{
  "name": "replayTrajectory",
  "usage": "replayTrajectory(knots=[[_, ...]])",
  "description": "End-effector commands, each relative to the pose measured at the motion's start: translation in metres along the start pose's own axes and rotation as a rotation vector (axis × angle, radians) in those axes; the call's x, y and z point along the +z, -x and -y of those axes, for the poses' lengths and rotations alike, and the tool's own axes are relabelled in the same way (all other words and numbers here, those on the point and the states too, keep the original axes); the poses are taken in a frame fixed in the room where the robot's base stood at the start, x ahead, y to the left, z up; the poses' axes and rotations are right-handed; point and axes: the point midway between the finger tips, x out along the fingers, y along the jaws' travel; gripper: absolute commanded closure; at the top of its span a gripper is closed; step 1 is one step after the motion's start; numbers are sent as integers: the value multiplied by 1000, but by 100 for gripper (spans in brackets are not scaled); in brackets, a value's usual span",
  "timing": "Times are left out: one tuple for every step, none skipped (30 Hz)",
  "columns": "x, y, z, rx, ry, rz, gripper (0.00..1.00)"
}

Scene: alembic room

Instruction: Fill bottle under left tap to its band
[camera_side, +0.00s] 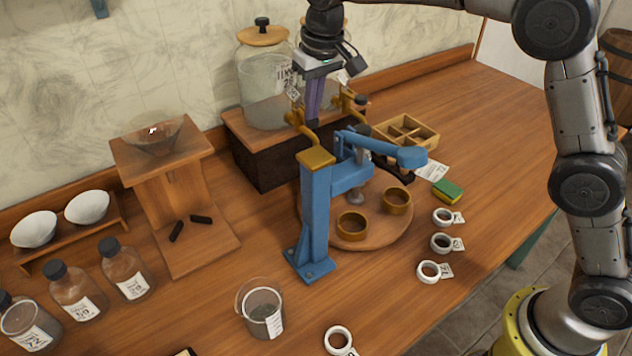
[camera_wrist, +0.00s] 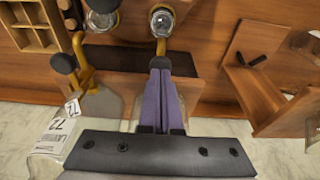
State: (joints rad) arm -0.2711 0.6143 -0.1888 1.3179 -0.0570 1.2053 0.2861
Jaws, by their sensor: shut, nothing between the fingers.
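My gripper (camera_side: 314,118) is shut and empty, its purple fingers pointing down at the left brass tap (camera_side: 303,120). In the wrist view the fingertips (camera_wrist: 160,64) overlap this tap (camera_wrist: 160,46); I cannot tell whether they touch it. A round glass bottle (camera_wrist: 162,20) shows just beyond the tap; its band and liquid level are not readable. The right tap (camera_side: 350,104) is beside it and also shows in the wrist view (camera_wrist: 76,64). A second glass vessel (camera_wrist: 102,16) is near that tap. The blue press hides the area under the taps in the side view.
A lidded glass jar (camera_side: 262,80) stands on the wooden block (camera_side: 275,165). The blue press (camera_side: 315,215) and round board (camera_side: 385,238) stand in front. A wooden funnel stand (camera_side: 185,225) is at left, a divided box (camera_side: 418,132) at right. A glass beaker (camera_side: 262,312) stands in front.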

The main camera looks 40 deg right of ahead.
Motion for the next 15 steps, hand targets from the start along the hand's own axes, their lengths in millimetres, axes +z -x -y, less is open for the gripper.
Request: replayTrajectory(knots=[[0, -1, 0, 1, 0, 1, 100], [0, -1, 0, 1, 0, 1, 100], [0, -1, 0, 1, 0, 1, 100], [0, -1, 0, 1, 0, 1, 100], [0, -1, 0, 1, 0, 1, 100], [0, -1, 0, 1, 0, 1, 100], [0, -1, 0, 1, 0, 1, 100], [0, -1, 0, 1, 0, 1, 100], [0, -1, 0, 1, 0, 1, 100], [0, -1, 0, 1, 0, 1, 100], [0, -1, 0, 1, 0, 1, 100], [0, -1, 0, 1, 0, 1, 100], [0, 0, 0, 1, 0, 1, 100], [0, 1, 0, 0, 0, 1, 100], [-1, 3, 0, 0, 0, 0, 100]])
